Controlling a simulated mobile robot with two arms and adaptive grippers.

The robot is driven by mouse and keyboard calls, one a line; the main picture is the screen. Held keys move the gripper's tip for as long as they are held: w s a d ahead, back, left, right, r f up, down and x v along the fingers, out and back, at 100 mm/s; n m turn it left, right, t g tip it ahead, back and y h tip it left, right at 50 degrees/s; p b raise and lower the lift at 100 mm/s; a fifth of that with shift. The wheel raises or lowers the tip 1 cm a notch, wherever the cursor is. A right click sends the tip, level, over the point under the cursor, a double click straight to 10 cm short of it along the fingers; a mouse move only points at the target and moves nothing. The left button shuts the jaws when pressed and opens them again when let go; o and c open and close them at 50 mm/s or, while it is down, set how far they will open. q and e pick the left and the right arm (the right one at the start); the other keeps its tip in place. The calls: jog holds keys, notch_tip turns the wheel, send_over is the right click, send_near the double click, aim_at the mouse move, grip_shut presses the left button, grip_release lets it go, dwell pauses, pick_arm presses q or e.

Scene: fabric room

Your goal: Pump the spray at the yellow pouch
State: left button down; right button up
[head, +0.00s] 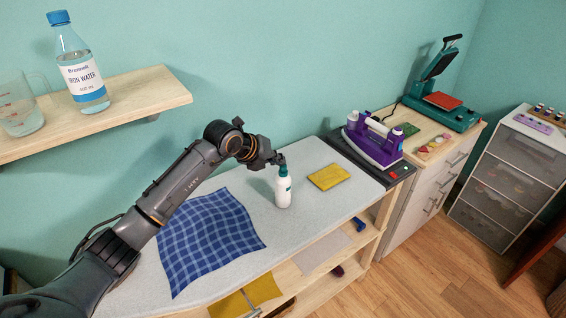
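The yellow pouch (328,177) lies flat on the same surface, a short way to the right of the bottle. My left gripper (277,160) is at the top of the bottle, over its spray head, which it partly hides. The fingers are too small and dark to tell whether they are closed on it. My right gripper is not in view.
A blue checked cloth (208,238) lies left of the bottle. A purple iron (373,143) stands on a dark rest at the surface's right end. A wall shelf (140,92) at upper left holds a water bottle (80,70) and a measuring jug (20,108).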

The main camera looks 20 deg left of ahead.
pick_arm(q)
jog(key=shift+s+f, duration=0.1)
notch_tip(320, 180, up, 6)
jog(key=p, duration=0.4)
jog(key=shift+w, duration=0.2)
dwell(0.7)
dwell(1.0)
